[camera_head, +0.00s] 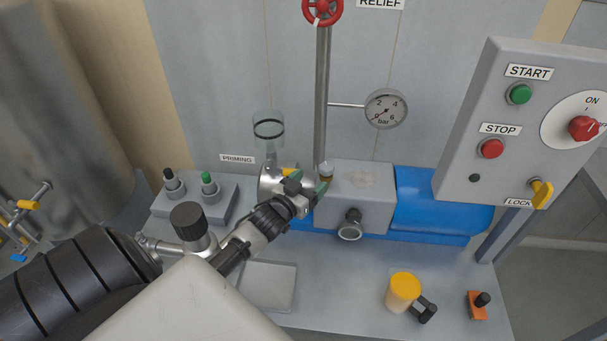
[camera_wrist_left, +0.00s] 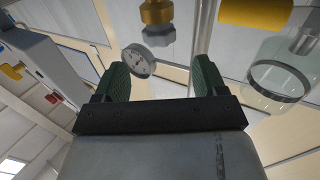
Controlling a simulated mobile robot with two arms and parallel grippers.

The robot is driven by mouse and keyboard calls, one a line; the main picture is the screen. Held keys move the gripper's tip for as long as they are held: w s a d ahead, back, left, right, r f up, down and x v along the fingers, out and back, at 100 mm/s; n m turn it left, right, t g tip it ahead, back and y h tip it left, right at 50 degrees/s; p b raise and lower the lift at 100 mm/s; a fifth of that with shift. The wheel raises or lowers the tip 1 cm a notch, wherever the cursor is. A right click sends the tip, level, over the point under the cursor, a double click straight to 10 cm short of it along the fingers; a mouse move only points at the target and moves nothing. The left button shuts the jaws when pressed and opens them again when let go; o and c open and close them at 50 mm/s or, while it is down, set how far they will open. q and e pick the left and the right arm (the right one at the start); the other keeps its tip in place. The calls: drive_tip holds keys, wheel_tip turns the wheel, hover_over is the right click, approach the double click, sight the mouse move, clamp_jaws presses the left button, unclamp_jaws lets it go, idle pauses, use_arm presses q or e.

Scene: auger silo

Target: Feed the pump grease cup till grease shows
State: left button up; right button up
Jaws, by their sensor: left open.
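The pump (camera_head: 345,205) is a grey housing on the bench with a blue motor (camera_head: 435,200) to its right. The grease cup (camera_head: 326,170), a small grey cap on a brass body, stands at the left of the pump housing. In the left wrist view the cup's brass body and grey cap (camera_wrist_left: 159,36) show beyond the fingers, between them in the picture. My left gripper (camera_head: 308,185) is open and empty, its green-padded fingers close beside the cup; I see no contact. It also shows in the left wrist view (camera_wrist_left: 163,78). My right gripper is not in view.
A glass priming cup (camera_head: 268,128) stands left of the vertical pipe, with a pressure gauge (camera_head: 386,108) to the right. A control panel (camera_head: 525,125) stands at the right. A yellow-topped pot (camera_head: 404,288) and an orange block (camera_head: 478,305) sit on the front right bench.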

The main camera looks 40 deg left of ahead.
use_arm(q)
drive_tip(key=s, duration=0.2)
drive_tip(key=shift+s, duration=0.35)
